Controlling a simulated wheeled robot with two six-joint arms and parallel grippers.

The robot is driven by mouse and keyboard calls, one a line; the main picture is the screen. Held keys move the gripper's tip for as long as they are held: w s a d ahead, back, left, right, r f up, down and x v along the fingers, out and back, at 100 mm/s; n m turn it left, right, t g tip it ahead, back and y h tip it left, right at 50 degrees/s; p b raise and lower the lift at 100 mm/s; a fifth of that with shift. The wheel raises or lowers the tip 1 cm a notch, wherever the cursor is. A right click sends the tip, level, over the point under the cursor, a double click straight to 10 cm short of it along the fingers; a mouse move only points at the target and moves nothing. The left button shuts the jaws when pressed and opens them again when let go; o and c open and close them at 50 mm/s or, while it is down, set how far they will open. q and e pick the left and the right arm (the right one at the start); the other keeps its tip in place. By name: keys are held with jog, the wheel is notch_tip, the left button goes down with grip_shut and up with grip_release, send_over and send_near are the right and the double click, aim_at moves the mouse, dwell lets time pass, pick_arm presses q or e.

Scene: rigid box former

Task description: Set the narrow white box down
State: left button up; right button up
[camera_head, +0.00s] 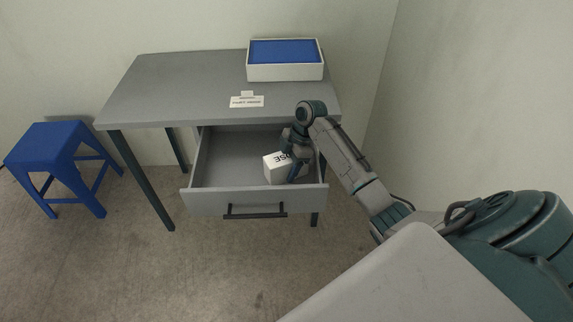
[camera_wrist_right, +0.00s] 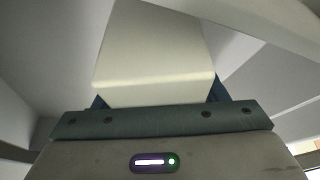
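The narrow white box (camera_head: 274,172) is in the right part of the open drawer (camera_head: 228,170), with dark lettering on its top face that is partly covered. My right gripper (camera_head: 294,167) reaches down into the drawer, its fingers at the box. In the right wrist view the white box (camera_wrist_right: 152,50) fills the space between the two blue fingers, which show at its left and right edges, so the gripper is shut on it. Whether the box's underside touches the drawer floor I cannot tell. My left gripper is not in view.
The grey desk (camera_head: 180,85) carries a white tray with a blue inside (camera_head: 285,68) at the back right and a small white label sign (camera_head: 247,101) near the front. The drawer's left part is empty. A blue stool (camera_head: 60,150) stands at the left.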

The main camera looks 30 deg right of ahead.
jog(key=shift+o, duration=0.4)
jog(key=shift+r, duration=0.15)
jog(key=shift+d+r, duration=0.15)
jog(key=shift+r, duration=0.1)
jog(key=v, duration=1.1)
jog(key=shift+d+r, duration=0.1)
jog(key=shift+r, duration=0.15)
